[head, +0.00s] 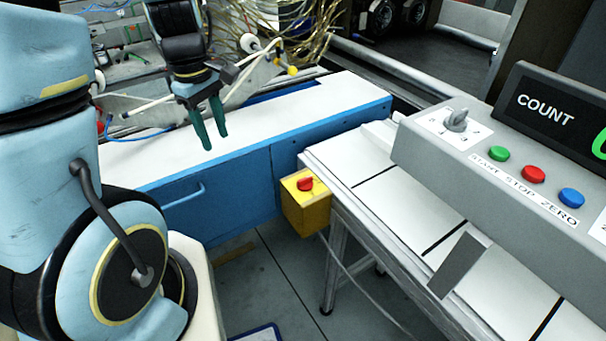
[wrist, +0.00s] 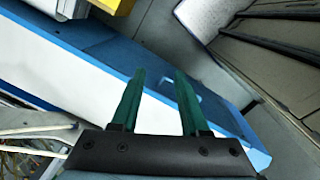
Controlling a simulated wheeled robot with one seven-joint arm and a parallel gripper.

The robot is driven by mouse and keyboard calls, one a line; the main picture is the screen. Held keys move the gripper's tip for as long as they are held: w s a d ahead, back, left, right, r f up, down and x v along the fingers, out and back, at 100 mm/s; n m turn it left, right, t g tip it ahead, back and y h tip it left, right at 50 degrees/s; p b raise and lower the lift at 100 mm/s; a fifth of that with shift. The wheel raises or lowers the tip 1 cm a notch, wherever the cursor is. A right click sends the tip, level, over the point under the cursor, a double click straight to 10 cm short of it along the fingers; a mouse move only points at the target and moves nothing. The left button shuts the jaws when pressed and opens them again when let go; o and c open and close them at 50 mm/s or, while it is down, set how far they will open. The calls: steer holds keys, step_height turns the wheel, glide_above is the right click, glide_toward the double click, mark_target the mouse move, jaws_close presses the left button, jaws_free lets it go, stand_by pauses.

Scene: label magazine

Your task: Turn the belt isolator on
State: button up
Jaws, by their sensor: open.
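My gripper (head: 214,141) has dark green fingers, spread apart and empty. It hangs over the white-topped blue bench, left of the isolator and apart from it. The fingers also show in the wrist view (wrist: 160,75).
The blue cabinet bench (head: 330,108) stands behind and left of the isolator. The conveyor (head: 385,207) runs right, with a grey control panel (head: 440,160) above it carrying a selector and coloured buttons. Loose wires (head: 285,35) lie behind my gripper. Open floor lies before the bench.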

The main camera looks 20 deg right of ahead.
steer(key=d+f+n+b, duration=0.2)
steer(key=d+f+n, duration=0.3)
steer(key=d+n, duration=0.45)
steer(key=n, duration=0.3)
glide_toward(305, 178)
steer(key=shift+y, duration=0.3)
steer(key=f, duration=0.8)
steer(key=shift+d+f+b, duration=0.25)
steer(key=shift+f+b, duration=0.05)
steer(key=shift+b, duration=0.05)
jaws_close()
